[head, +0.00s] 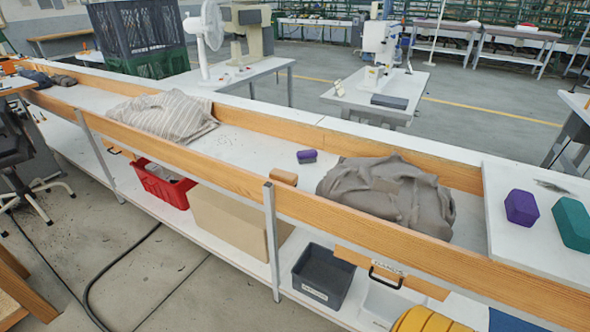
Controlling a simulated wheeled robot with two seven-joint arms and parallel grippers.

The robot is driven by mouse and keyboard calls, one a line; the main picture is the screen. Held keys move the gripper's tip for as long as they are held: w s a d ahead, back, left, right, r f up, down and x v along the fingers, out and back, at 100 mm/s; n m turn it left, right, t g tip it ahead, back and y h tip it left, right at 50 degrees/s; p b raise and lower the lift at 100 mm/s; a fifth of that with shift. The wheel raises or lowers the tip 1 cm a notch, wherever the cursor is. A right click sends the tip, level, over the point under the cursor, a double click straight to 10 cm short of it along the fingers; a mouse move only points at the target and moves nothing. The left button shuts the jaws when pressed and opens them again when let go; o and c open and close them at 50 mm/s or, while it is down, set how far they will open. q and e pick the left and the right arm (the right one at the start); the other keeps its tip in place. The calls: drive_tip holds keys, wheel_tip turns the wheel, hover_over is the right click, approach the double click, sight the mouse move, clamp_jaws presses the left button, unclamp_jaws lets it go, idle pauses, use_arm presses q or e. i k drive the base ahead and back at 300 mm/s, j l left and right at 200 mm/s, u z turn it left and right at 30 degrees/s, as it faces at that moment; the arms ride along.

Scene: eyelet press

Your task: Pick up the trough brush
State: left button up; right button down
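A long white trough (250,148) with wooden side boards runs from the far left to the right. A small tan wooden block (284,177) stands behind the front board, which hides its lower part. It may be the brush, but no bristles show. A small purple block with a dark lower part (307,156) lies on the trough floor just behind it, and I cannot tell whether that is a brush. A grey cloth heap (385,192) lies to their right and a striped cloth heap (163,117) to their left. Neither of my grippers is in view.
A purple block (521,207) and a green block (572,224) sit on the white top at the right. A red bin (162,186), cardboard box (228,218) and grey bin (322,277) stand on the lower shelf. A metal post (271,240) stands in front.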

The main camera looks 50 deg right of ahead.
sight(286, 177)
drive_tip(key=i+z, duration=0.25)
drive_tip(key=z, duration=0.15)
drive_tip(key=i+j+z, duration=0.2)
drive_tip(key=z, duration=0.25)
drive_tip(key=i+j+z, duration=0.25)
drive_tip(key=z, duration=0.15)
drive_tip(key=i+j+z, duration=0.25)
drive_tip(key=z, duration=0.15)
drive_tip(key=i+j+z, duration=0.15)
drive_tip(key=j+z, duration=0.3)
drive_tip(key=l, duration=0.1)
